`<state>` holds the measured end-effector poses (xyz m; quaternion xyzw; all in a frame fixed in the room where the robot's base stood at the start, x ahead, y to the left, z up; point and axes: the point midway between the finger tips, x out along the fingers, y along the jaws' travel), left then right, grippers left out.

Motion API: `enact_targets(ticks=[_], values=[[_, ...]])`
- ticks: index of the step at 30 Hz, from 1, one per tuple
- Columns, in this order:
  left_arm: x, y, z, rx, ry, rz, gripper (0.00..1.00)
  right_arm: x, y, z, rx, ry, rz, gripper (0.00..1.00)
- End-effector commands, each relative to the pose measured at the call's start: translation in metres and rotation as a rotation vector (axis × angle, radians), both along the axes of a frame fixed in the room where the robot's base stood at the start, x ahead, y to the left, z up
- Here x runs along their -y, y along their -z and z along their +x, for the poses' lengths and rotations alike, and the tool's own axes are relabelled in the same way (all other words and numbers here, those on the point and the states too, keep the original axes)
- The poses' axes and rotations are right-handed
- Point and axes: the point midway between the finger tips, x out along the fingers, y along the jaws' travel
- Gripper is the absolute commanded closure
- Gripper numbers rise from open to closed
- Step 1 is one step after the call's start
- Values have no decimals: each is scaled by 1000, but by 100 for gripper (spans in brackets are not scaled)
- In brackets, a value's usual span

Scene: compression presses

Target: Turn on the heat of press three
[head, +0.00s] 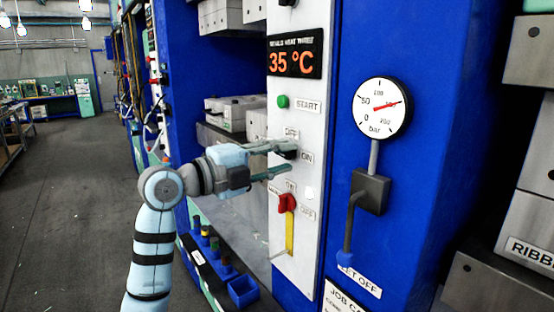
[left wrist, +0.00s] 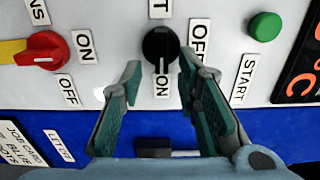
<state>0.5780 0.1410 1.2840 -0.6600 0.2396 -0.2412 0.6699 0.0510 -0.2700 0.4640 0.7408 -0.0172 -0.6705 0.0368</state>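The press panel (head: 310,130) carries a display (head: 294,56) reading 35 °C, with a heading that seems to end in "THREE". A black rotary knob (left wrist: 161,48) has an OFF label (left wrist: 199,42) and an ON label (left wrist: 162,86); its pale pointer line faces ON. In the head view, my left gripper (head: 284,158) is at the panel and largely hides the knob. In the left wrist view, its fingers (left wrist: 161,70) are open, with the tips on either side of the knob; contact cannot be told. My right gripper is in neither view.
A green START button (head: 282,102) is above the knob and a red switch (head: 287,203) below. A pressure gauge (head: 381,107) and a lever valve (head: 369,192) are on the blue frame at right. Grey floor (head: 80,200) is clear at left.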

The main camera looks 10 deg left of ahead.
Motion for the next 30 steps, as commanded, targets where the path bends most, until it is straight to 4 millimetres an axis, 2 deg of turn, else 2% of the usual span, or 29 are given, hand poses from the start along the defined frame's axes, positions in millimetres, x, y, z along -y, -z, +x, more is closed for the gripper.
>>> enact_targets(ticks=[5,12,15,21,30], values=[[-13,0,-13,3,-4,2,70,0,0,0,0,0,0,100],[-57,1,-65,-1,-8,8,70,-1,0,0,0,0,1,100],[-69,1,-81,-2,-5,7,70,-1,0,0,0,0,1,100],[-77,0,-93,-2,-1,1,70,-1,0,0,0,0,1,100],[-77,0,-93,0,-1,0,70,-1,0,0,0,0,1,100]])
